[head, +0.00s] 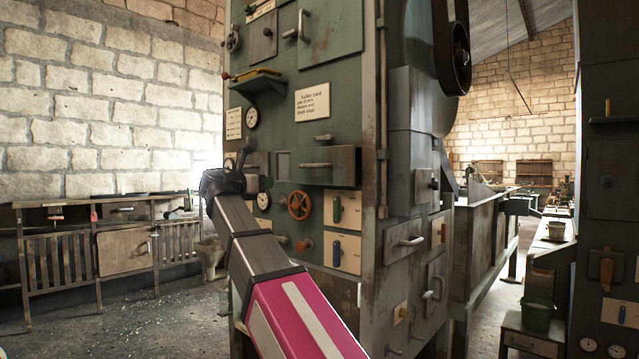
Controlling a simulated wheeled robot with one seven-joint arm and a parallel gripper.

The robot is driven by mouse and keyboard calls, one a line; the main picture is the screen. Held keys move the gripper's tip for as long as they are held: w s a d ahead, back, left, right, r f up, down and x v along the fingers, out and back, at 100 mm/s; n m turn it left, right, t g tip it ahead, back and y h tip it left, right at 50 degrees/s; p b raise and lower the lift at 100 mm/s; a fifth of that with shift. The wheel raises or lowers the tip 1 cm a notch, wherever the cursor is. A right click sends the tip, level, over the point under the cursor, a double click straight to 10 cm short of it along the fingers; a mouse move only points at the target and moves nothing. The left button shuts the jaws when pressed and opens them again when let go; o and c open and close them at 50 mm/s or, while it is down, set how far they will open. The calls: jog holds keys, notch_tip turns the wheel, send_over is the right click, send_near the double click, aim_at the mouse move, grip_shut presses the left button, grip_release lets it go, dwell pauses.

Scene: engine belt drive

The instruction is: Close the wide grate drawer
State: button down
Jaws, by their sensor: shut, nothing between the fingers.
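A wide grey drawer (330,171) with a bar handle is on the front of the tall green machine cabinet (348,112). It stands out from the panel, so it looks partly open; I take it as the wide grate drawer, though no label on it is readable. My gripper (241,160) is dark and small in the picture, at the end of my raised arm. It appears left of the drawer, in front of the cabinet's left part, shut and empty. Its distance from the panel is hard to judge.
Gauges, a red handwheel (299,205) and white panels with levers (347,253) surround the drawer. A small shelf (256,77) juts out above. A wooden bench (125,225) stands along the left wall. A green bucket (537,315) sits at right. Floor is open at left.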

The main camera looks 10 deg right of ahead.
aim_at(304, 181)
jog(key=x, duration=1.4)
jog(key=shift+s, duration=0.1)
jog(key=shift+x, duration=2.15)
jog(key=shift+a, duration=0.1)
